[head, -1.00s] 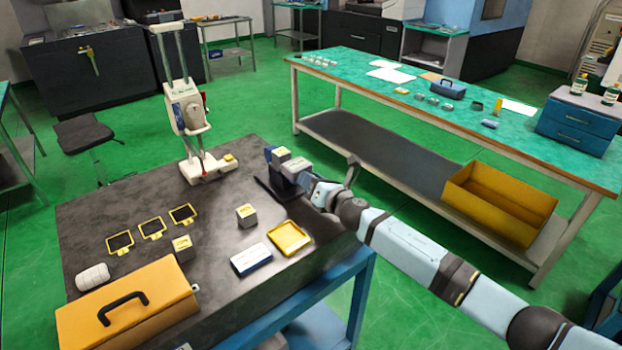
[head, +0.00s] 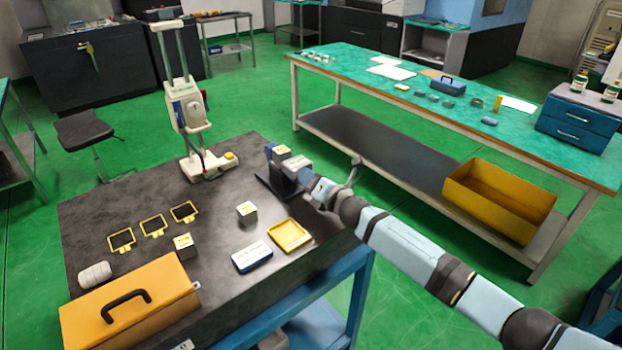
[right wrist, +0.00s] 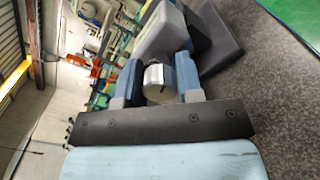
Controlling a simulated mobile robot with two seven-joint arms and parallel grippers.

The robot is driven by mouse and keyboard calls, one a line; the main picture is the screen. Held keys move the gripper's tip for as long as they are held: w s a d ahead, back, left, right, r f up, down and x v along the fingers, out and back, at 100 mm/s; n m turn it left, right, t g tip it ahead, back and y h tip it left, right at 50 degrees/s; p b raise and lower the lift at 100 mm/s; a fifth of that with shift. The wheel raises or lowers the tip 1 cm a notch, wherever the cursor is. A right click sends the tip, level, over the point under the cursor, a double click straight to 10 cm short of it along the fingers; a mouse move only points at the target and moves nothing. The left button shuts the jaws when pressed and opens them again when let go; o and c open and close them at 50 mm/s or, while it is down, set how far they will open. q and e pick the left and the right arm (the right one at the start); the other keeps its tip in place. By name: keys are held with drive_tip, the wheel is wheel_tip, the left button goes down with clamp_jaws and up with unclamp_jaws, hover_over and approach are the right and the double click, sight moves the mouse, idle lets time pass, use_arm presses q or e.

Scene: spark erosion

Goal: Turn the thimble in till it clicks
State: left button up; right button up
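In the right wrist view a short silver cylinder, which I take for the thimble (right wrist: 159,83), sits between the two blue fingers of my right gripper (right wrist: 158,88). Both fingers appear to touch its sides. Beyond it are grey and dark blocky parts (right wrist: 166,35) of the holder. In the head view my right gripper (head: 304,180) is at the right rear edge of the dark bench, against a dark blue device (head: 284,176) that has a block with a yellow label on top. The thimble is hidden there by the gripper. My left gripper is out of view.
The dark bench (head: 130,200) carries a tall white column instrument (head: 188,115), several small framed plates, cubes (head: 247,210), a yellow tray (head: 289,235), a white-and-blue box (head: 252,257) and an orange case (head: 130,305). A green-topped table (head: 350,90) stands behind.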

drive_tip(key=o, duration=0.4)
drive_tip(key=shift+c, duration=0.2)
drive_tip(key=v, duration=1.4)
drive_tip(key=shift+a, duration=0.1)
